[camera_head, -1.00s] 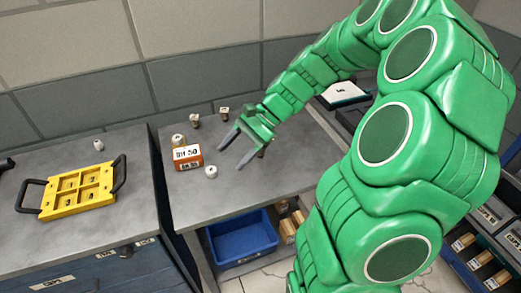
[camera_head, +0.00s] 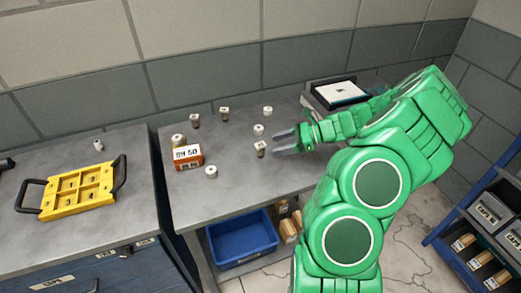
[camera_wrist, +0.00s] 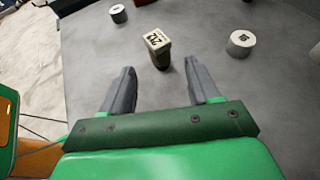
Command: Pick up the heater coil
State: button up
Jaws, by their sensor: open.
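I cannot tell for sure which small part is the heater coil. The part in front of my gripper (camera_head: 277,143) is a small upright piece with a pale numbered square top and a dark brown body (camera_head: 260,149). In the wrist view the same tagged piece (camera_wrist: 158,48) stands just beyond my fingertips, roughly midway between them. My gripper is open in the wrist view (camera_wrist: 160,68) and its jaws are empty. Two similar tagged pieces (camera_head: 196,121) (camera_head: 224,114) stand farther back on the grey bench.
White round parts stand nearby, one (camera_head: 258,130) beyond my gripper and one (camera_head: 211,172) near the front. An orange labelled box (camera_head: 187,157) is at the left. A black-framed tray (camera_head: 340,93) is at the back right. A yellow tray (camera_head: 79,191) sits on the other bench.

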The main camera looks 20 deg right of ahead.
aim_at(261, 150)
jog(key=shift+d+f, duration=0.2)
jog(key=shift+w+a+f, duration=0.1)
jog(key=shift+w+a, duration=0.05)
jog(key=shift+a, duration=0.05)
jog(key=shift+x, duration=3.65)
jog(key=shift+a, duration=0.1)
jog(key=shift+c, duration=0.2)
jog(key=c, duration=1)
